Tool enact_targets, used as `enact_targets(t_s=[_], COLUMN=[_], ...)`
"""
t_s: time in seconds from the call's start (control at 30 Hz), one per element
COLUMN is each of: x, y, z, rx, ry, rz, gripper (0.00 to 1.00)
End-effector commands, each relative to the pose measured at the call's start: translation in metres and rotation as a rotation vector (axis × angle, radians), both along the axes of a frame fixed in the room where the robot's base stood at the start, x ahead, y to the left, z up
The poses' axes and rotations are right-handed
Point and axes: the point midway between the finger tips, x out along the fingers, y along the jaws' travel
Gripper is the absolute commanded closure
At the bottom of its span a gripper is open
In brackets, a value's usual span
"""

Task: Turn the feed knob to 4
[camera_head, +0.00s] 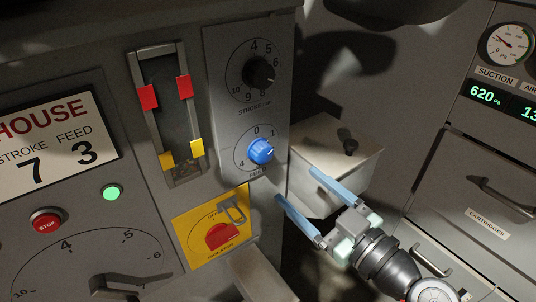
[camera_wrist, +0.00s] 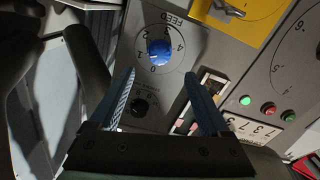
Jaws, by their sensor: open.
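The blue feed knob (camera_head: 261,151) sits on the grey panel inside a dial with figures from 0 to 4. The word under the dial is partly unclear in the head view.
The black stroke knob (camera_head: 259,72) is above the feed dial. A yellow plate with a red isolator switch (camera_head: 221,236) lies below left. A sign (camera_head: 53,141) reads stroke 7, feed 3. A grey box (camera_head: 336,150) with a black knob juts out behind my gripper.

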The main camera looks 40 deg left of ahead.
Motion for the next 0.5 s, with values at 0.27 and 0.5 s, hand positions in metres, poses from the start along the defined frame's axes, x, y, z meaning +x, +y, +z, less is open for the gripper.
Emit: enact_targets(t_s=[0.27, 0.5], x=[0.019, 0.032], y=[0.058, 0.091], z=[0.004, 0.003], rx=[-0.002, -0.001], ry=[0.002, 0.001], rz=[0.003, 0.001], gripper=[0.19, 0.19])
